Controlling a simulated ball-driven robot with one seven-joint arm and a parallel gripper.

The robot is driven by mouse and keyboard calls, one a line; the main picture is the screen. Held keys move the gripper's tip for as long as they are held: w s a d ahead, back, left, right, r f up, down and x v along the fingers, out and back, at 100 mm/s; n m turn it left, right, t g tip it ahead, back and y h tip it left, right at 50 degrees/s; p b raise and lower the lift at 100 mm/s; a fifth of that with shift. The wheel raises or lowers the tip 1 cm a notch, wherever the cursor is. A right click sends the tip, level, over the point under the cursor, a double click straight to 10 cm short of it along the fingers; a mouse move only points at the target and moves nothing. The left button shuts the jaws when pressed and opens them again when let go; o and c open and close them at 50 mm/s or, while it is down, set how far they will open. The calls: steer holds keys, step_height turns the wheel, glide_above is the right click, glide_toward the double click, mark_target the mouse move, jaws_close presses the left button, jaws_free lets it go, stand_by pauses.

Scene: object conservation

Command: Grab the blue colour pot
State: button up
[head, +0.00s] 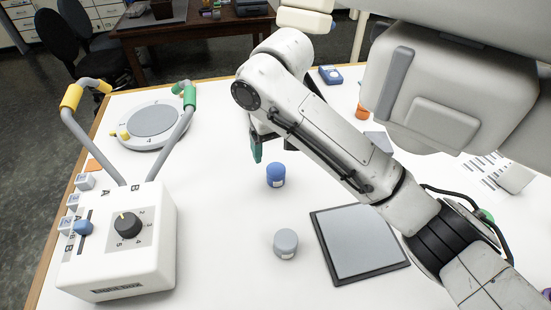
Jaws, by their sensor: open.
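The blue colour pot (276,175) stands upright on the white table near the middle of the head view. It has a blue lid and a small pale label low on its side. My gripper (272,150) is just beyond and above the pot, pointing down. One teal fingertip shows at its left, and the other finger is mostly hidden behind my arm. The jaws are open, and the pot appears free of them; I cannot tell the exact gap.
A grey pot (286,243) stands nearer, beside a dark-framed grey pad (360,243). A white control box (118,245) with a knob and handled tubes is at left. A round dial plate (152,122) lies behind it. An orange pot (362,111) and blue device (330,75) are farther back.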

mark_target(276, 169)
steer(key=shift+w+f, duration=0.25)
steer(key=shift+f, duration=0.1)
steer(key=f, duration=0.4)
steer(key=shift+w+f+p, duration=0.3)
steer(key=shift+f+p, duration=0.05)
steer(key=shift+f, duration=0.05)
steer(key=shift+w+f+p, duration=0.15)
steer(key=shift+f+p, duration=0.2)
steer(key=shift+f, duration=1)
steer(key=shift+w+f+p, duration=0.1)
steer(key=shift+f+p, duration=0.25)
steer(key=shift+f, duration=0.95)
steer(key=shift+c, duration=0.4)
steer(key=c, duration=1.1)
steer(key=shift+r, duration=0.1)
